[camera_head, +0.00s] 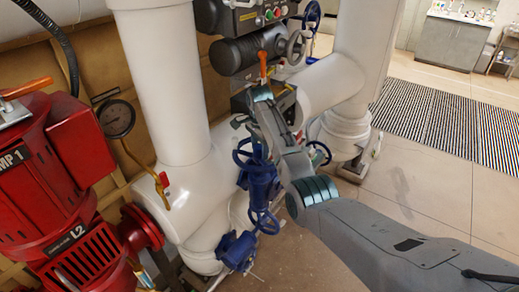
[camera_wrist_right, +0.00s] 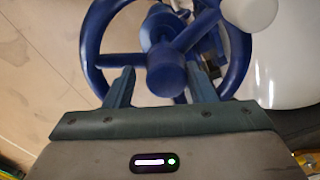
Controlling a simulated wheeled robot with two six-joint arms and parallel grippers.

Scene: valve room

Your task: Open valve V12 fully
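A blue handwheel (camera_head: 243,152) on a blue valve body (camera_head: 262,185) stands beside the white pipes in the head view. No V12 tag is readable on it. In the right wrist view a blue handwheel (camera_wrist_right: 90,45) with a round hub and spokes fills the upper middle. My right gripper (camera_head: 247,133) is close to the wheel in the head view. In the right wrist view its two fingers (camera_wrist_right: 160,85) are apart, one on each side of the hub. I cannot tell whether they touch the wheel. My left gripper is not in view.
A red pump (camera_head: 60,190) stands at the left, next to a pressure gauge (camera_head: 116,118). A thick white pipe (camera_head: 165,80) rises behind the valve. Another small blue wheel (camera_head: 319,153) is just right of my gripper. A striped mat (camera_head: 450,125) lies on open floor at the right.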

